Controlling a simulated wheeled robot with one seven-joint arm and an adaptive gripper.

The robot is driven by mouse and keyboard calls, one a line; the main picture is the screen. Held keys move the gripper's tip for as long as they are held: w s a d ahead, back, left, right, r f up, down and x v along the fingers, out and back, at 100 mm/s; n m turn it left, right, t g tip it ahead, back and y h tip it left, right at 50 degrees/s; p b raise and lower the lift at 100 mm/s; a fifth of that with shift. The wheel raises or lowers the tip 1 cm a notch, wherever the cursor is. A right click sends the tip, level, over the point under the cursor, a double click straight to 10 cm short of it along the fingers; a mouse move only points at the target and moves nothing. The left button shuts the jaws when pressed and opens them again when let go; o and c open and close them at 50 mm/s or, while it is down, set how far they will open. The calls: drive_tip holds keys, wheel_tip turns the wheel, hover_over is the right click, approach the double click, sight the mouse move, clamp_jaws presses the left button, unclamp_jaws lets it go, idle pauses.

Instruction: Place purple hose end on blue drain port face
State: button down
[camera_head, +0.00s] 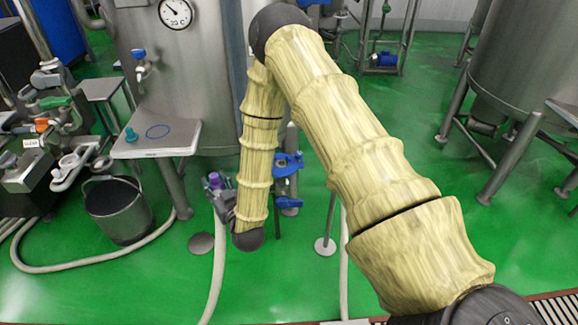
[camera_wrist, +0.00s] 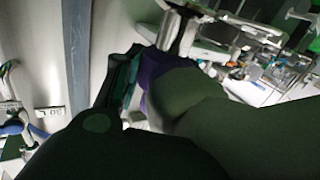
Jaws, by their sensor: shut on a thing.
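The purple hose end (camera_head: 215,180) is held upright in my gripper (camera_head: 222,195), left of my forearm and above the green floor. Its pale hose (camera_head: 218,260) hangs down to the bottom of the head view. In the wrist view the purple collar (camera_wrist: 150,72) sits between my dark fingers, with a metal tube (camera_wrist: 176,32) above it. My fingers and palm hide much of the collar. A blue fitting (camera_head: 288,164) on a pipe stands just right of my forearm, apart from the hose end. I cannot tell whether it is the drain port; no port face shows clearly.
A small metal table (camera_head: 188,135) with a teal-capped item (camera_head: 130,134) and a blue ring mark stands to the left. A bucket (camera_head: 115,208) and a looped hose (camera_head: 75,268) are below it. Tanks stand behind and at the right. Green floor is open at centre right.

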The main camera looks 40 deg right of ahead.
drive_tip(key=w+d+f+m+h+b, duration=0.1)
drive_tip(key=w+d+f+h+b, duration=0.15)
drive_tip(key=d+b, duration=0.4)
drive_tip(key=m+h+b, duration=0.2)
drive_tip(key=b, duration=0.6)
hover_over(282, 163)
drive_tip(key=shift+a+f, duration=0.1)
drive_tip(key=shift+f, duration=2.1)
drive_tip(key=shift+s+r, duration=0.1)
drive_tip(key=c, duration=0.9)
unclamp_jaws()
